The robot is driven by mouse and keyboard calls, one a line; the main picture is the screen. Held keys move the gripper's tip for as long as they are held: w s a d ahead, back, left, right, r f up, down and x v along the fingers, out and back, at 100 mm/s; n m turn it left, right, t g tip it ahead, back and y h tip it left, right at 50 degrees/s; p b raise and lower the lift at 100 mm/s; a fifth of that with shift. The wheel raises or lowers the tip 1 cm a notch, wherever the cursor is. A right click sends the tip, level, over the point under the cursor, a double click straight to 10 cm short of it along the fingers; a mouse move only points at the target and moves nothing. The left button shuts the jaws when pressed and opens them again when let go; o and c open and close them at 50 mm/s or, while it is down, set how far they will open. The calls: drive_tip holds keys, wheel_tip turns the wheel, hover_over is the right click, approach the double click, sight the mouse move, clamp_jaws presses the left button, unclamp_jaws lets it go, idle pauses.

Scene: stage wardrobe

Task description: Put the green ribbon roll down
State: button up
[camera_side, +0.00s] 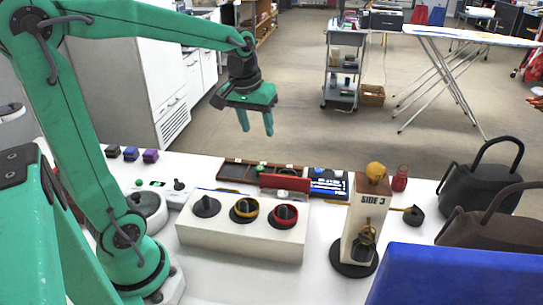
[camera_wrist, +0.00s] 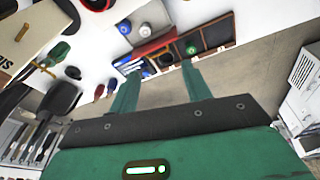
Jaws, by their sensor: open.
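My gripper (camera_side: 256,128) is open and empty, held in the air above and behind the table. Its two green fingers also show apart in the wrist view (camera_wrist: 157,76). A small round green item, which looks like the green ribbon roll (camera_wrist: 190,50), sits in a compartment of the dark divided tray (camera_wrist: 219,31). It shows as a small green spot in the side view (camera_side: 262,167). The tray (camera_side: 236,172) lies along the table's far edge, below my gripper. The roll is too small to make out in detail, and my fingers are clear of it.
A white box (camera_side: 245,237) with round black, yellow and red items stands before the tray. A post marked "SIDE 3" (camera_side: 360,225) rises to its right. Dark bags (camera_side: 478,190) and a blue box (camera_side: 455,277) crowd the right. Air around my gripper is clear.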

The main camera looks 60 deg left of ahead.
drive_tip(key=s+d+m+t, duration=0.3)
drive_tip(key=s+d+m, duration=0.3)
drive_tip(key=s, duration=0.6)
drive_tip(key=shift+s+d+r+h, duration=0.25)
drive_tip(key=shift+d+h, duration=0.05)
drive_tip(key=shift+d, duration=0.85)
